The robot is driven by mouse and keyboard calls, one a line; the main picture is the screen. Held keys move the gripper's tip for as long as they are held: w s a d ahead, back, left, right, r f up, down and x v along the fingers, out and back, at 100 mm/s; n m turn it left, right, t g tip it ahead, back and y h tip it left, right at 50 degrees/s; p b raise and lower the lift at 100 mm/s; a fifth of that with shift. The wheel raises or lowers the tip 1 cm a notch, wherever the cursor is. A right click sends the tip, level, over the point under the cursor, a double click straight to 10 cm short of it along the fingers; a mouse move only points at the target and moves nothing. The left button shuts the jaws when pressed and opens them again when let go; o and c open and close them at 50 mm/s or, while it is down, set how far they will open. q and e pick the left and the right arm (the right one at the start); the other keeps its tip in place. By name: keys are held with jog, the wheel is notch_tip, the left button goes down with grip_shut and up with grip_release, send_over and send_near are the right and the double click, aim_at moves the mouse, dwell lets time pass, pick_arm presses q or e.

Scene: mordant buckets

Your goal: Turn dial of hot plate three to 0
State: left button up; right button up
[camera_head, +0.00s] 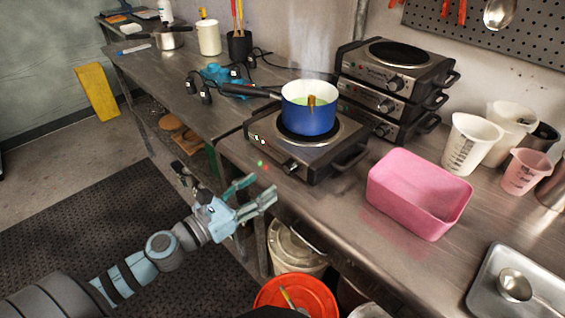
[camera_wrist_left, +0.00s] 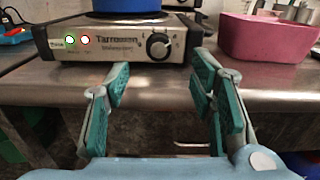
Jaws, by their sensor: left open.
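A silver hot plate (camera_head: 262,148) stands near the front edge of the steel bench with a blue pot (camera_head: 308,112) on it. Its black dial (camera_head: 290,167) is on the front face; the dial (camera_wrist_left: 158,46) shows close in the left wrist view. A green and a red light are lit left of it. The pointer position is too small to read surely, and no number identifying the plate is legible. My left gripper (camera_head: 264,190) is open and empty, in front of the bench edge and apart from the dial; its fingers (camera_wrist_left: 160,85) frame the space below the dial.
More hot plates (camera_head: 388,75) are stacked behind to the right. A pink tub (camera_head: 405,190) stands right of the hot plate. Cups (camera_head: 470,142) stand farther right. A red-orange bucket (camera_head: 290,295) and a pale lidded bucket (camera_head: 292,248) are below the bench edge.

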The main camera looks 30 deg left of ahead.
aim_at(286, 170)
pick_arm(q)
jog(key=p+x, duration=0.2)
jog(key=x, duration=0.2)
jog(key=shift+w+r+p, duration=0.1)
jog(key=shift+r+p, duration=0.25)
jog(key=shift+p, duration=0.05)
jog(key=x, duration=0.2)
jog(key=f+x, duration=0.1)
jog(key=x, duration=0.1)
jog(key=shift+w, duration=0.2)
pick_arm(e)
notch_tip(286, 170, up, 4)
jog(key=shift+r, duration=0.25)
pick_arm(q)
jog(key=shift+c, duration=0.6)
jog(key=c, duration=1)
jog(key=shift+c, duration=0.2)
